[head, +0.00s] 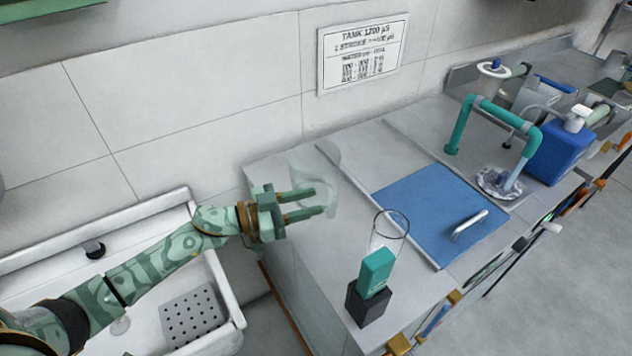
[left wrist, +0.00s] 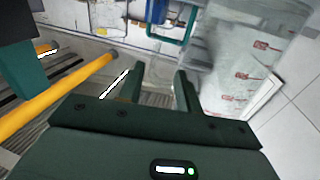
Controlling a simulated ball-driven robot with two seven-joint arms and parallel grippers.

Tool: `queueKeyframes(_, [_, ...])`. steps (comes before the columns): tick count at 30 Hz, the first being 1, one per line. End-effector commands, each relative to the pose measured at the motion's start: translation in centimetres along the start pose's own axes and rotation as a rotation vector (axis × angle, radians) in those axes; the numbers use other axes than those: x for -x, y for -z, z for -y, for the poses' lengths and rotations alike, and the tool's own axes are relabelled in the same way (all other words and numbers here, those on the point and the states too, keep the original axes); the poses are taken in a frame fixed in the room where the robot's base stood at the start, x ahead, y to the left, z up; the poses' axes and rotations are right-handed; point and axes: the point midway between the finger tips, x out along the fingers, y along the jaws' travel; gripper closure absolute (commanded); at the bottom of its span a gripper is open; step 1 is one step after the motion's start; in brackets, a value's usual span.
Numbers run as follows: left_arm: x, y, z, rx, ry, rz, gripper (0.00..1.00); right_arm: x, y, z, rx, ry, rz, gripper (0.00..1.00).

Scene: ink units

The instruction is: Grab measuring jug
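A clear, see-through vessel that looks like the measuring jug (head: 322,170) stands at the left end of the grey counter in the head view, near the wall. My left gripper (head: 318,201) is open, and its two fingers overlap the jug's outline; I cannot tell whether they touch it. In the left wrist view the open fingers (left wrist: 160,82) show a clear gap with nothing gripped. A pale translucent surface with red marks (left wrist: 240,75), probably the jug close up, lies right of the fingers. My right gripper is in neither view.
A clear glass cylinder (head: 398,222) stands behind a teal block on a dark base (head: 369,303). A blue panel with a handle (head: 425,205) lies further right. A teal pipe (head: 460,125) and blue bottle (head: 560,150) stand beyond. A white sink (head: 150,320) is left.

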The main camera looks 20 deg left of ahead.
Motion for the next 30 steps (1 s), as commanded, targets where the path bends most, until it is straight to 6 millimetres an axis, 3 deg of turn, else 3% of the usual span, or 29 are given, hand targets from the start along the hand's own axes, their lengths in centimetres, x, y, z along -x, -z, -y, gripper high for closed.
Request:
queueKeyframes(12, [-5.2,-0.1,-0.7,-0.001,0.001,-0.001,0.66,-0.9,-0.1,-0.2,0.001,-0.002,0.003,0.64])
queueKeyframes(20, [-5.7,0.0,-0.8,0.001,0.001,0.000,0.66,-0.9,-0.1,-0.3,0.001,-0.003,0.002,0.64])
queueKeyframes(24, [-5.7,0.0,-0.8,0.000,0.001,0.000,0.99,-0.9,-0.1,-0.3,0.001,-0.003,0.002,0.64])
queueKeyframes(30, [-5.7,0.1,-0.8,-0.002,0.001,-0.001,1.00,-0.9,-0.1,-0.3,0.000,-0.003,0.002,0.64])
